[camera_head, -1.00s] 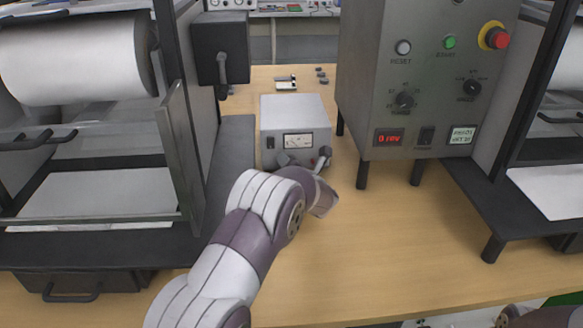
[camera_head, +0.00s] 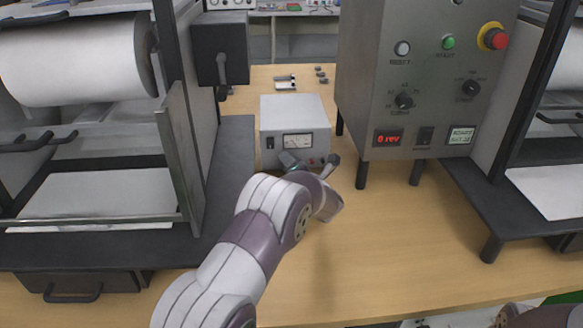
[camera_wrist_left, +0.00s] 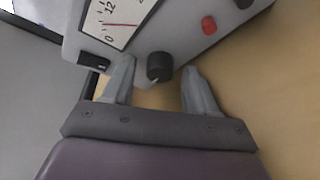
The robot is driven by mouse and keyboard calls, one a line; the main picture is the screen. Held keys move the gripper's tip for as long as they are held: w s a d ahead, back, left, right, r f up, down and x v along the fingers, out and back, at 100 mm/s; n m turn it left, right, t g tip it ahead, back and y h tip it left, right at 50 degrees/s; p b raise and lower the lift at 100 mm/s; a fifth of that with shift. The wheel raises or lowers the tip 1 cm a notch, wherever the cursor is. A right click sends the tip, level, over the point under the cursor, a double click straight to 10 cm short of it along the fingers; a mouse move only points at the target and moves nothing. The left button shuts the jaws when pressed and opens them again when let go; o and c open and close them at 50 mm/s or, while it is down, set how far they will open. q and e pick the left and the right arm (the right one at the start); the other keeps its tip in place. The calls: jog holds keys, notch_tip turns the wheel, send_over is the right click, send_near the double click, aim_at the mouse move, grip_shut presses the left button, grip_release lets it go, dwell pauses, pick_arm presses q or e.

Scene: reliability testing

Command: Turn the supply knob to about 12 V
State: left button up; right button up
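The supply (camera_head: 295,118) is a light grey box on the table, with a meter (camera_head: 298,141) on its front. In the left wrist view, the meter (camera_wrist_left: 112,20) is cut off by the frame edge, with a red needle and the marks 0 and 12 showing. The black supply knob (camera_wrist_left: 160,66) sits between the two fingers of my left gripper (camera_wrist_left: 159,90). The fingers are apart, with a gap on either side of the knob. In the head view my left gripper (camera_head: 311,164) is in front of the supply's lower face and hides the knob. My right gripper is not visible.
A red terminal (camera_wrist_left: 209,25) and a black terminal (camera_wrist_left: 243,3) are right of the knob. A tall grey control box (camera_head: 425,85) on legs stands right of the supply. A dark-framed machine (camera_head: 185,150) stands left. The table front is clear right of my arm.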

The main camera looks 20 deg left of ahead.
pick_arm(q)
jog(key=p+v, duration=0.1)
jog(key=v, duration=1.1)
jog(key=shift+s+d+r, duration=0.15)
jog(key=shift+s+d, duration=0.1)
